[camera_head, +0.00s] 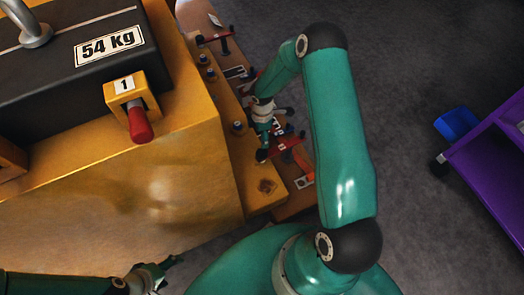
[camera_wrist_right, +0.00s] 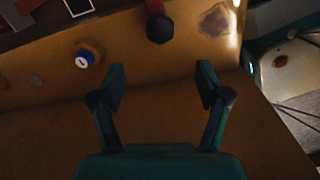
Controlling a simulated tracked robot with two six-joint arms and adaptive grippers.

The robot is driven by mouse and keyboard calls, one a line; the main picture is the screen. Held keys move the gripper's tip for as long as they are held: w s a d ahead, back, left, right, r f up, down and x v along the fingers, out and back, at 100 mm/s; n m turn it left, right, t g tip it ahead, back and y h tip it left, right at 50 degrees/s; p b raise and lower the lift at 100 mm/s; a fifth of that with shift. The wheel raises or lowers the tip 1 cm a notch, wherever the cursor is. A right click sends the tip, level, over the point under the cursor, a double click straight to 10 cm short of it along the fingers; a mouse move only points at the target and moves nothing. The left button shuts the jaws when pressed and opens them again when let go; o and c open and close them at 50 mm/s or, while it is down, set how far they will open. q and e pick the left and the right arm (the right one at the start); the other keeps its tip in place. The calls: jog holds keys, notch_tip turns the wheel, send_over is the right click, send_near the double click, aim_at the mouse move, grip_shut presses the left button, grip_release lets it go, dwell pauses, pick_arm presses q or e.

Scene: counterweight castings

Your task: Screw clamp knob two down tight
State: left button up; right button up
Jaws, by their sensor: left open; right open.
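My right gripper (camera_head: 262,143) is over the yellow ledge beside the big yellow block. In the right wrist view its two fingers (camera_wrist_right: 160,92) are open, with nothing between them. A blue round cap with a pale mark (camera_wrist_right: 85,57) sits on the ledge, left of the fingers; I cannot read its mark surely. A dark knob end on a red bar (camera_wrist_right: 159,29) lies beyond the fingers, apart from them. Which one is clamp knob two I cannot tell. My left gripper (camera_head: 163,270) is open and empty in front of the block, low in the head view.
The yellow block (camera_head: 120,190) carries a dark 54 kg weight (camera_head: 60,55) and a bracket labelled 1 with a red pin (camera_head: 139,124). A purple cart (camera_head: 490,160) is at right; grey floor between is clear.

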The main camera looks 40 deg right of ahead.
aim_at(262, 153)
notch_tip(262, 153, down, 13)
jog(key=shift+r+b, duration=0.1)
jog(key=shift+b, duration=0.9)
jog(key=c, duration=1.2)
